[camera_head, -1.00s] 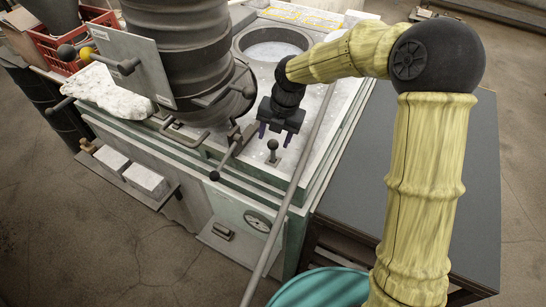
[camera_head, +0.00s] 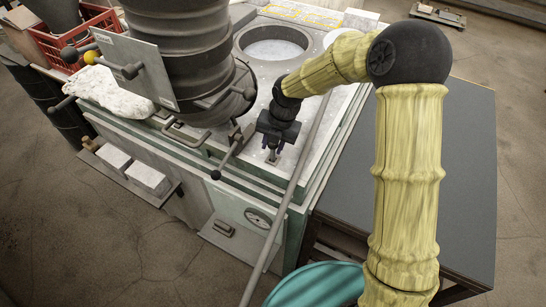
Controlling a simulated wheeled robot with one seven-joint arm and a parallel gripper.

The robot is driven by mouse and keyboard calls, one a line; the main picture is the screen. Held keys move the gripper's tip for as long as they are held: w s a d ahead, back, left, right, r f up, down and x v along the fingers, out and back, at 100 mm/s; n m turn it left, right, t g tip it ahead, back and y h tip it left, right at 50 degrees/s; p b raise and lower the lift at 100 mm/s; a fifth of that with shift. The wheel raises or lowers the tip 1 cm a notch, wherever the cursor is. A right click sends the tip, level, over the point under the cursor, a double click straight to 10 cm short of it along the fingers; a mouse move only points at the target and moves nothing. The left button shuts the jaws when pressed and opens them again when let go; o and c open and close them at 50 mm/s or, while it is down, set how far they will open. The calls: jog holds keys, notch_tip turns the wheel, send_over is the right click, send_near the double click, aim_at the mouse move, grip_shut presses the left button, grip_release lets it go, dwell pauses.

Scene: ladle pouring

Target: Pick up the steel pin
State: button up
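The steel pin (camera_head: 272,157) stands on the pale top of the furnace-like machine, near its front edge. Only its lower end shows clearly. Its dark ball head is hidden by or merges with my gripper. My gripper (camera_head: 273,147) points down right over the pin, with its dark fingers around the pin's upper part. Whether the fingers touch the pin is too small to tell.
A large dark ribbed vessel (camera_head: 185,50) with levers stands just left of my gripper. A long grey rod (camera_head: 283,215) slants close by on the right. A round opening (camera_head: 275,45) lies behind. A grey table (camera_head: 468,180) stands at right.

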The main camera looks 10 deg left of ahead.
grip_shut()
notch_tip(320, 180, up, 28)
jog(key=b, duration=0.5)
jog(key=shift+d, duration=0.1)
dwell(0.3)
